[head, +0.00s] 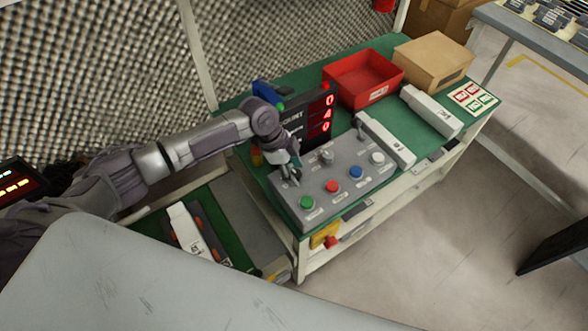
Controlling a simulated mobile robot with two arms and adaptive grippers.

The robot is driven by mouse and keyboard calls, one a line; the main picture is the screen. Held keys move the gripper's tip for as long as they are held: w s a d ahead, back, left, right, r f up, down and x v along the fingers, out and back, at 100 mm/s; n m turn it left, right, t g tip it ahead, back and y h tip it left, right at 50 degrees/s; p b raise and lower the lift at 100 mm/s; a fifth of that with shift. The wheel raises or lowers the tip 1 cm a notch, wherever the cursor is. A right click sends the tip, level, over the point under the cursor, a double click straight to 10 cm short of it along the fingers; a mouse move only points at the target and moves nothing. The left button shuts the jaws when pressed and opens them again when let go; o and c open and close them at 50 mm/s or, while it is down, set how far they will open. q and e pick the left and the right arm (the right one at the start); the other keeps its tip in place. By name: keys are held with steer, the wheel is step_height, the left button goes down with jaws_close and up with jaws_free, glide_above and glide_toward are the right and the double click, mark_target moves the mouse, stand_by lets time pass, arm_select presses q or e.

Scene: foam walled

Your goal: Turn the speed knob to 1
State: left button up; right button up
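A grey control box (345,199) stands on the green-topped bench, with green (307,203), red (332,186), blue (356,172) and white (377,158) buttons along its front. A grey knob (326,156) sits behind them, and a small lever (360,133) is at the back right. My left gripper (290,179) points down at the box's left rear, behind the green button. It covers whatever is under it, so I cannot tell whether it touches a knob. Its fingers are too small to judge. I cannot read the knob labels. My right gripper is out of view.
A dark counter display (316,139) with red digits stands close behind the box. A red bin (363,77), a cardboard box (433,62) and long white boxes (387,139) (431,110) occupy the bench. Floor at right is mostly clear.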

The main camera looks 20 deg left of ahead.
arm_select(q)
steer(key=shift+r, duration=0.1)
steer(key=v, duration=1.1)
steer(key=shift+a+r, duration=0.15)
steer(key=shift+r, duration=0.25)
steer(key=shift+s, duration=0.15)
